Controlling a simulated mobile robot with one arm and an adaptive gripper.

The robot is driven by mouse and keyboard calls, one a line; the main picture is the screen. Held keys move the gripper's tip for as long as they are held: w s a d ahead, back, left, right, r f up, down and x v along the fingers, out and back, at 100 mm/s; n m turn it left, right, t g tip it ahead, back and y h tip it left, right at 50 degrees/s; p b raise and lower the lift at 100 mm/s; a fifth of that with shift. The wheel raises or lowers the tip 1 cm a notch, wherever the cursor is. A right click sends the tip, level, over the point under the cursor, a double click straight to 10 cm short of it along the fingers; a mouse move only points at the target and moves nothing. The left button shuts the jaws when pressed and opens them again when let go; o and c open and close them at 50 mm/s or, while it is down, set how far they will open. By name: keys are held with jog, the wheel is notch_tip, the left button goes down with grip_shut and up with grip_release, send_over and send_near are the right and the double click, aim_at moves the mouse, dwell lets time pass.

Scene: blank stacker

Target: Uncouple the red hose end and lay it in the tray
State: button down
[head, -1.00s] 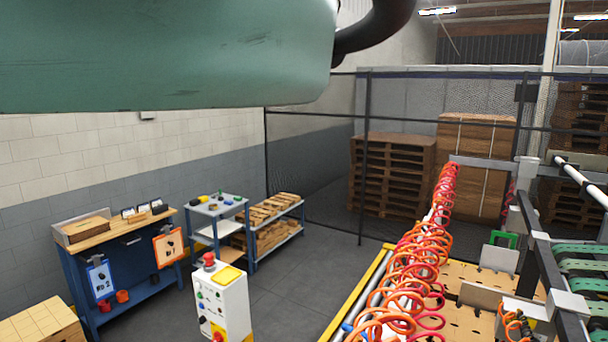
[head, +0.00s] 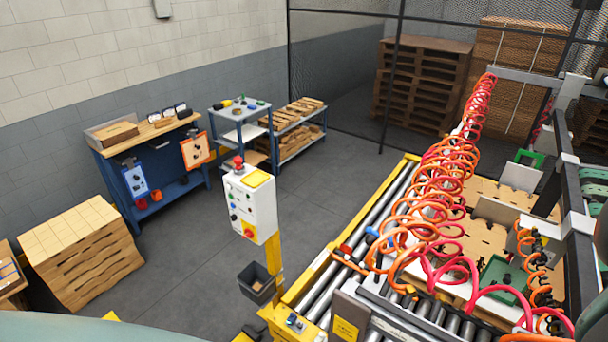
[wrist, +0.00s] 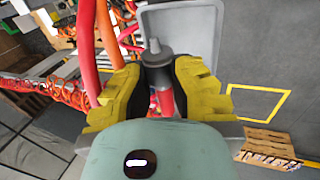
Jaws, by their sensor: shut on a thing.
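In the wrist view my gripper (wrist: 158,78) has its yellow, black-padded fingers closed around the hose end (wrist: 157,59), a dark collar with a pale grey nipple. The nipple points up in the picture and its tip is free. A red hose (wrist: 165,102) runs from the collar down between the fingers. A light grey tray (wrist: 207,35) lies behind the hose end; I cannot tell the height between them. The gripper and the held end are not in the head view.
Coiled red and orange hoses (head: 445,190) hang over the roller conveyor (head: 345,240). A white control box (head: 250,203) on a yellow post stands left of it. A blue workbench (head: 150,175) and stacked boards (head: 82,245) are farther left.

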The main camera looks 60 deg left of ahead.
jog(key=shift+f+b, duration=0.45)
jog(key=shift+f, duration=1.9)
notch_tip(320, 180, down, 3)
jog(key=b, duration=0.3)
jog(key=shift+r, duration=0.2)
jog(key=c, duration=0.8)
grip_release()
jog(key=shift+r, duration=0.15)
jog(key=shift+r+p, duration=2.2)
jog(key=shift+r, duration=2.2)
